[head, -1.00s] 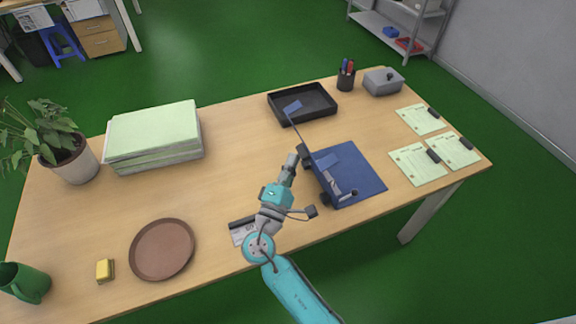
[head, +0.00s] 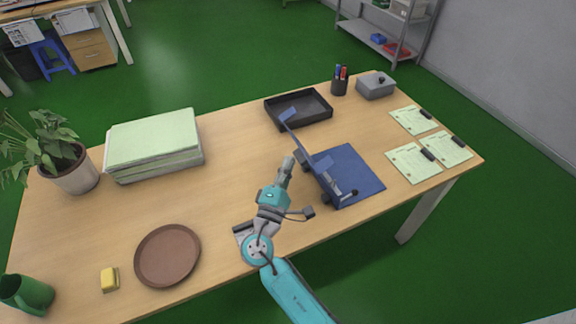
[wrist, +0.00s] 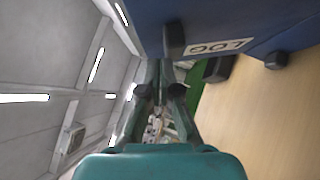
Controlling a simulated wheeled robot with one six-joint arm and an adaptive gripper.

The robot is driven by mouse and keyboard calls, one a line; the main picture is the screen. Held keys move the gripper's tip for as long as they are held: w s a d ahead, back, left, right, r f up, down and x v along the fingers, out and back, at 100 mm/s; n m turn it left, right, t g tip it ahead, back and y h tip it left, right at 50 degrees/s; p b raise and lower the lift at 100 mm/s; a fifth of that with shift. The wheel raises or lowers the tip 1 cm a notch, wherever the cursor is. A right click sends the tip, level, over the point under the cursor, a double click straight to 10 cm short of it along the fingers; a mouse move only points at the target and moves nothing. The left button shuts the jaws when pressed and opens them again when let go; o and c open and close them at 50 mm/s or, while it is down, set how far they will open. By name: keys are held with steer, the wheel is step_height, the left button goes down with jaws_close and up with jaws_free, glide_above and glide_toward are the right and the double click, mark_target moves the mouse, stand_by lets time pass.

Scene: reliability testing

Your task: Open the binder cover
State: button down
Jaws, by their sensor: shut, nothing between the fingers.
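The blue binder (head: 357,173) lies on the right part of the table. Its cover (head: 303,148) stands raised, nearly edge-on to the head view, with a tab at its upper end. Metal rings show near the binder's lower left side. My gripper (head: 289,158) is shut and empty, just left of the raised cover. In the wrist view, my gripper (wrist: 161,68) is beside the blue cover (wrist: 235,20), which bears an upside-down "LOG" label. I cannot tell whether the fingers touch the cover.
A black tray (head: 328,117) stands behind the cover. A pen cup (head: 339,87) and grey box (head: 376,89) stand at the back right. Clipped papers (head: 412,162) lie right of the binder. A paper stack (head: 153,145), brown plate (head: 167,256) and yellow sponge (head: 109,280) are left.

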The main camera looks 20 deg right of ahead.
steer(key=v, duration=1)
steer(key=shift+a+r, duration=0.25)
steer(key=shift+r, duration=0.15)
